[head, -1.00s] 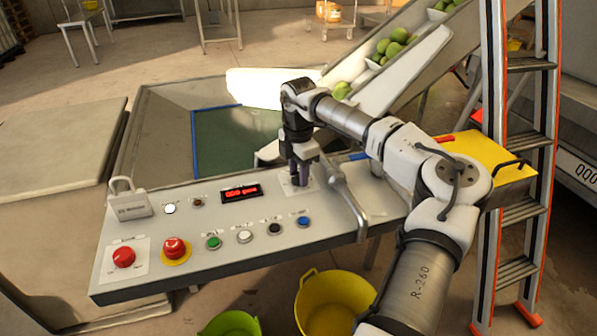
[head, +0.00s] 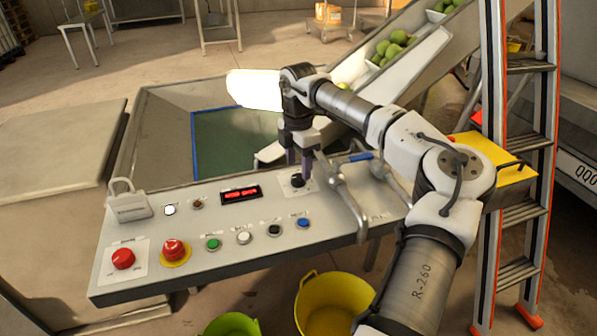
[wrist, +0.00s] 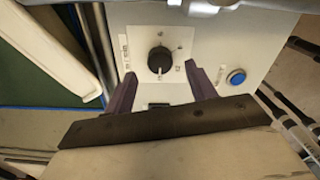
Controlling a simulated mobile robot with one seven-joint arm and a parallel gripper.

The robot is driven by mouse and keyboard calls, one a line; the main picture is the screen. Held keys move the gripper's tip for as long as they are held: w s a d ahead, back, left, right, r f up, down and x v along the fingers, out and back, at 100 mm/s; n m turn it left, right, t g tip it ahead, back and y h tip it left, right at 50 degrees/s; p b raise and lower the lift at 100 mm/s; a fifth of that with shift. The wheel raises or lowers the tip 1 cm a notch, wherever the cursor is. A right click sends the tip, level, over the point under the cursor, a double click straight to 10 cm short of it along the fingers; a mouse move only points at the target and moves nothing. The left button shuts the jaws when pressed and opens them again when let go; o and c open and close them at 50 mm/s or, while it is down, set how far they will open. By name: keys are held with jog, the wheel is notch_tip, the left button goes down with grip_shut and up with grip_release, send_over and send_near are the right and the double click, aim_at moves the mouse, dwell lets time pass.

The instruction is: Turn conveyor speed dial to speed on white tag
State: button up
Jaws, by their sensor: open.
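The black speed dial (head: 297,181) sits on a white plate near the right end of the control panel (head: 335,215). In the wrist view the dial (wrist: 160,60) has a light pointer mark on its lower side, with small markings around it too blurred to read. My gripper (head: 303,166) is just above the dial; in the wrist view its fingers (wrist: 160,92) are apart, with the dial between and beyond them, and nothing is held. A red display (head: 241,193) is lit left of the dial; its digits are unclear.
Red knob (head: 123,258), red emergency button (head: 174,249) and a row of buttons, including a blue one (head: 303,222), lie on the panel. A metal lever handle (head: 345,205) stands right of the dial. A ladder (head: 520,170) stands farther right.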

aim_at(298, 177)
notch_tip(298, 177, up, 11)
jog(key=shift+f, duration=0.2)
